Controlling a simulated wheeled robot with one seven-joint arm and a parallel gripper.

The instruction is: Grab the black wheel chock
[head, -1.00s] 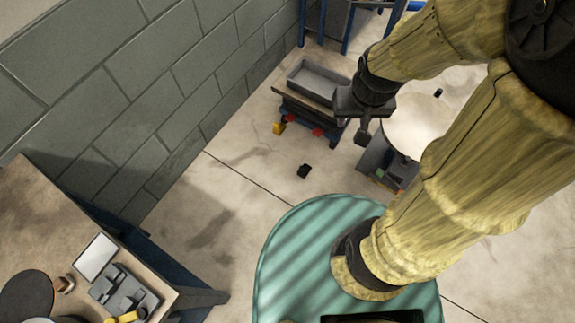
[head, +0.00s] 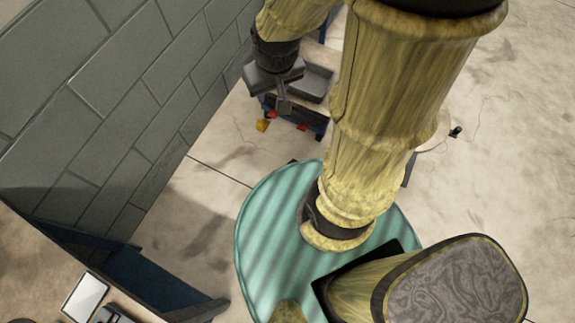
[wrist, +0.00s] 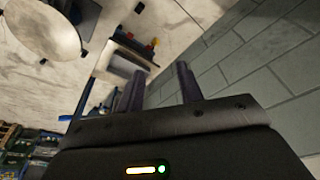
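A small black block that looks like the wheel chock (wrist: 139,8) lies on the concrete floor, at the top edge of the wrist view. In the head view my green base hides most or all of it. My gripper (wrist: 160,75) has its two fingers apart with nothing between them. In the head view my gripper (head: 284,106) hangs in front of the low cart, apart from the chock.
A low cart with a grey tray (head: 319,82) and red casters stands by the block wall (head: 120,110). A yellow object (head: 262,125) lies beside it. A workbench (head: 150,285) is at lower left. A round white top (wrist: 45,25) shows in the wrist view.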

